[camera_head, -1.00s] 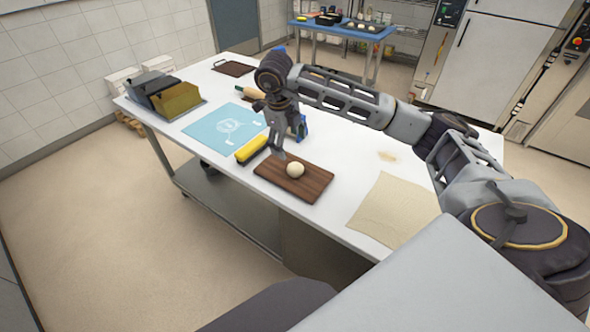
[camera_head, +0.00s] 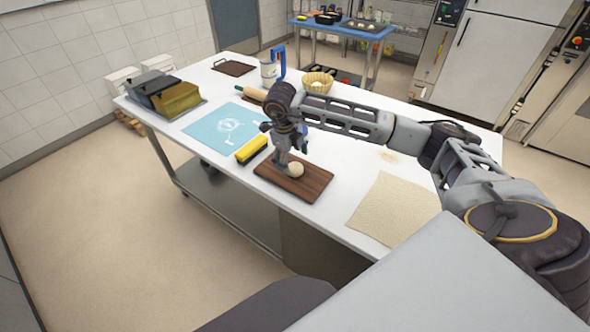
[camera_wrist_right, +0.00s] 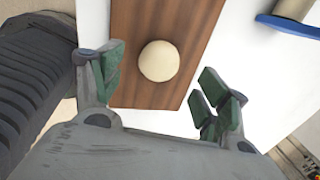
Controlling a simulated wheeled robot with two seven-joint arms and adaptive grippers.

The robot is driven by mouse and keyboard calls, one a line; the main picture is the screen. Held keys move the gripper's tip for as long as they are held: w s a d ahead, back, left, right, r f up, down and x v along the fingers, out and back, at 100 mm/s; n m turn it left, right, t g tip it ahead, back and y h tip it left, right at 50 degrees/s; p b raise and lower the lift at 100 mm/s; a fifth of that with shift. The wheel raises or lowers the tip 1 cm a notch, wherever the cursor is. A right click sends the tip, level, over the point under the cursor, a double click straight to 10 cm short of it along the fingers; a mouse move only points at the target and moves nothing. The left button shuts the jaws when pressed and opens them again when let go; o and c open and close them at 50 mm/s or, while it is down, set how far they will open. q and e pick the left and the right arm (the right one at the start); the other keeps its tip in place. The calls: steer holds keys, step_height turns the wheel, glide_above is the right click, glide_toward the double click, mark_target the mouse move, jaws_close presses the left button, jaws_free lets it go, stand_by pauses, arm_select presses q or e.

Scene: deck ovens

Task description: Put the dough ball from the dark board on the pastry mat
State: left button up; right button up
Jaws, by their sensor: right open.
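The pale round dough ball (camera_head: 296,170) rests on the dark wooden board (camera_head: 312,189) near the table's front edge. My right gripper (camera_head: 289,163) is above the board at the ball, partly overlapping it in the head view. In the right wrist view the ball (camera_wrist_right: 158,61) shows on the board (camera_wrist_right: 135,18), in the gap between the spread green-padded fingertips of my right gripper (camera_wrist_right: 160,77). The gripper is open and holds nothing. The blue pastry mat (camera_head: 215,132) with white markings lies flat, left of the board and farther back. My left gripper is out of view.
A yellow brush-like tool (camera_head: 252,149) lies between board and mat. A beige cloth (camera_head: 392,210) lies right of the board. A jug with a blue handle (camera_head: 269,72), a basket (camera_head: 318,82) and a rolling pin (camera_head: 250,93) are farther back. Dark and yellow bins (camera_head: 170,95) stand left.

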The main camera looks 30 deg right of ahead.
mark_target(295, 169)
steer(key=shift+s+d+f+p, duration=0.1)
steer(key=shift+d+f+p, duration=0.2)
steer(key=shift+f, duration=0.65)
steer(key=shift+d+f+p, duration=0.15)
steer(key=shift+f+p, duration=0.1)
steer(key=shift+f, duration=0.7)
steer(key=shift+d+f, duration=0.1)
steer(key=shift+f, duration=0.45)
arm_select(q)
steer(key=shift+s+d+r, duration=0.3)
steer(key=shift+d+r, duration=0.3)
arm_select(e)
steer(key=shift+f, duration=0.1)
steer(key=c, duration=1.1)
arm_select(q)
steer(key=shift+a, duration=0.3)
